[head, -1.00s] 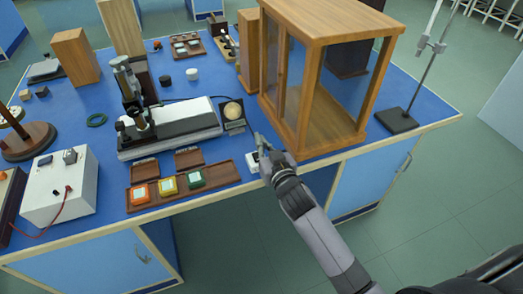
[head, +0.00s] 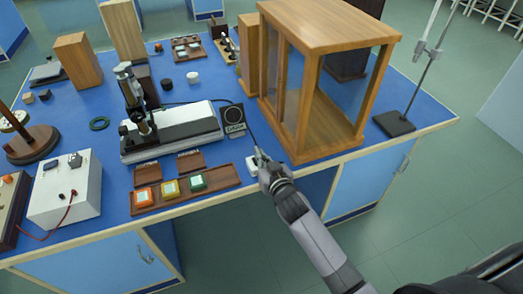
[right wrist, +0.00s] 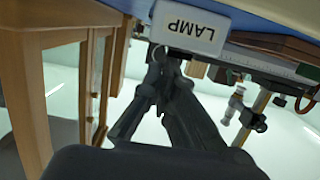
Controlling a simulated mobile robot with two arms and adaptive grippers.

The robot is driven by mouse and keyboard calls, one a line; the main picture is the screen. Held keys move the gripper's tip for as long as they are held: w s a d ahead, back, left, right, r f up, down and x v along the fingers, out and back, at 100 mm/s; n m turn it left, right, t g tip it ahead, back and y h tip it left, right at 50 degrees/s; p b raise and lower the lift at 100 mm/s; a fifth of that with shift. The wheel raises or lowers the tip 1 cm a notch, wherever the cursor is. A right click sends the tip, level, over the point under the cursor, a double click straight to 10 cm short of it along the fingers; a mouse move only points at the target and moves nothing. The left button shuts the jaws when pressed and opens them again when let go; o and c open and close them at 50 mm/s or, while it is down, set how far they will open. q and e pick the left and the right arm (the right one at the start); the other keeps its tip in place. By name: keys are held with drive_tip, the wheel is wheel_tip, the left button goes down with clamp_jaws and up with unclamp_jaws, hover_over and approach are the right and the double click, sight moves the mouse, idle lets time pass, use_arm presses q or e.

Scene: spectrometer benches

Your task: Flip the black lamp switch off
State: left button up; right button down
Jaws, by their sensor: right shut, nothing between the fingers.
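The lamp switch is a small white box (head: 252,164) at the front edge of the blue bench. In the right wrist view its white face (right wrist: 188,27) reads LAMP. My right gripper (head: 259,155) is shut and empty, with its fingertips right at the box. In the right wrist view the shut fingertips (right wrist: 166,56) are just below the box's lower edge. The black switch itself is not clearly seen, and I cannot tell whether the fingers touch it. A small square panel (head: 232,119) behind the box is dark. My left gripper is out of view.
A wooden glazed case (head: 310,155) stands close to the right of my gripper. A brown tray (head: 222,182) with orange, yellow and green blocks lies to the left. A long instrument (head: 172,138) stands behind it. A stand with a black base (head: 394,124) is far right.

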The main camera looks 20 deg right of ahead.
drive_tip(key=shift+w+r+p, duration=0.1)
drive_tip(key=shift+r+p, duration=0.35)
drive_tip(key=shift+p, duration=0.05)
drive_tip(key=r+p, duration=0.3)
drive_tip(key=r, duration=0.1)
drive_tip(key=shift+w+p, duration=0.2)
drive_tip(key=shift+p, duration=0.2)
drive_tip(key=shift+s+f+b, duration=0.15)
drive_tip(key=shift+s+b, duration=0.15)
drive_tip(key=shift+s, duration=0.2)
drive_tip(key=shift+s+f+b, duration=0.15)
drive_tip(key=shift+s+b, duration=0.15)
drive_tip(key=shift+s, duration=0.2)
drive_tip(key=r+v, duration=0.1)
drive_tip(key=v, duration=0.7)
drive_tip(key=shift+r+b, duration=0.2)
drive_tip(key=shift+b, duration=0.2)
drive_tip(key=shift+w, duration=0.1)
